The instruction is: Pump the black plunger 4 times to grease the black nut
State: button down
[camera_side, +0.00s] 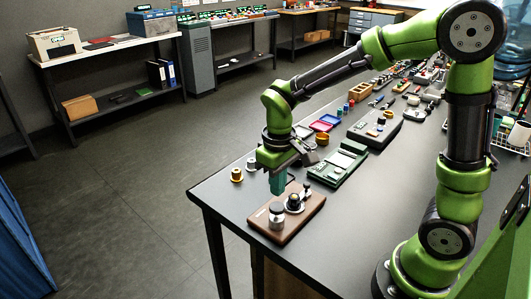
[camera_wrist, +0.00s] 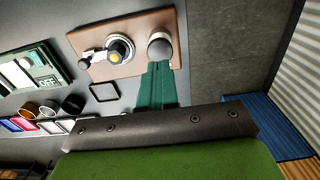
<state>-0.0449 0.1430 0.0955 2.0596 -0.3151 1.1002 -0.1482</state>
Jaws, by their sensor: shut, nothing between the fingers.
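A brown board (camera_side: 262,222) lies near the table's front corner and also shows in the wrist view (camera_wrist: 140,22). At one end stands a silver cylinder with a dark domed top (camera_side: 277,211), which seems to be the plunger; its round top shows in the wrist view (camera_wrist: 160,46). Beside it sits a black ringed part (camera_wrist: 119,50) with a yellow centre, perhaps holding the nut, and a small lever-like knob (camera_wrist: 86,62). My gripper (camera_side: 277,190) is shut and empty, with teal fingers pointing down. In the wrist view its fingertips (camera_wrist: 158,66) appear beside the domed top; contact is unclear.
A green device (camera_side: 339,163) marked OFF stands beyond the board. Small yellow and dark cups (camera_side: 237,174) and coloured trays (camera_side: 325,122) lie on the table. The table's front edge is close to the board. Open floor lies to the left.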

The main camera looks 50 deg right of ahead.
aim_at(276, 206)
jog(key=shift+r, duration=0.1)
notch_tip(276, 206, up, 6)
jog(key=shift+f, duration=0.1)
dwell(0.6)
dwell(0.8)
jog(key=s+r+m+t+y, duration=0.1)
jog(key=s+r+m+t, duration=0.1)
jog(key=s, duration=0.3)
jog(key=s+d+r+m+t+y, duration=0.1)
jog(key=s+r+m+t, duration=0.1)
jog(key=s+t, duration=0.3)
jog(key=shift+r, duration=0.85)
